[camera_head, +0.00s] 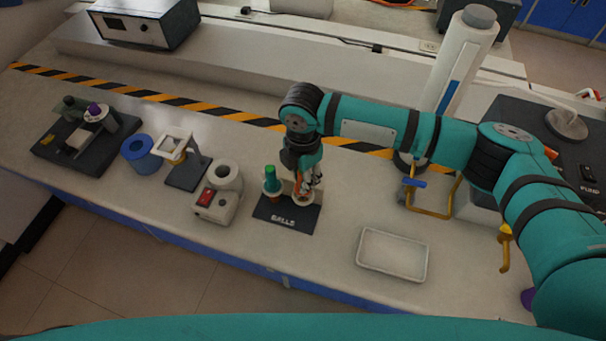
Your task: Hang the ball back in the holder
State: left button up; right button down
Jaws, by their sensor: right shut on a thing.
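The holder (271,213) is a dark base marked "BALLS" on the bench, with a short upright and round seats. A green-topped piece (271,174) stands in its left seat. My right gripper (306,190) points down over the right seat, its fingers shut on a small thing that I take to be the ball. The fingers and the small scale hide most of it, and I cannot tell whether it touches the seat. My left gripper is not in view.
Left of the holder are a white device with a red switch (205,196), a small stand (187,173) and a blue ring (141,155). An empty white tray (392,254) lies to the right. A yellow-framed stand (431,211) and a tall white cylinder (453,75) are farther right.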

jog(key=shift+f+b, duration=0.55)
jog(key=shift+f, duration=0.7)
jog(key=c, duration=0.6)
grip_release()
jog(key=shift+r, duration=0.1)
notch_tip(320, 180, up, 7)
jog(key=p, duration=0.7)
